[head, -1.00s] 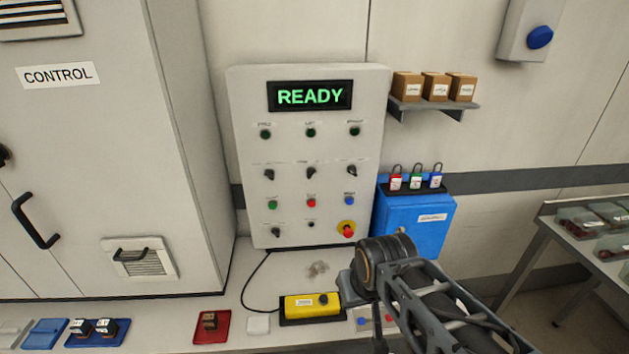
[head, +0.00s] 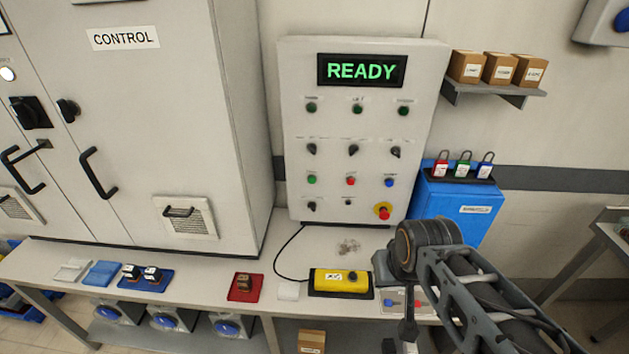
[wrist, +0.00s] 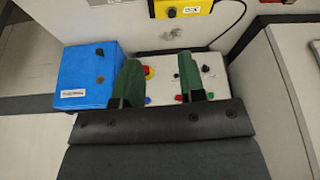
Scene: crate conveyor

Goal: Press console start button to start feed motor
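The grey console (head: 300,130) stands upright at the back of the bench in the head view, and its display (head: 361,70) reads READY in green. A green button (head: 312,179), a red button (head: 350,181) and a blue button (head: 389,182) form one row. Their labels are too small to read. In the wrist view the console appears upside down, partly hidden behind my gripper (wrist: 159,62). My gripper is open, its two green fingers apart with nothing held between them. In the head view the fingers do not show clearly.
A red emergency stop (head: 382,211) sits low on the console. A blue box (head: 455,213) with padlocks is to its right. A yellow pendant (head: 338,281) with a cable lies on the bench before the console. A control cabinet (head: 240,100) stands at left.

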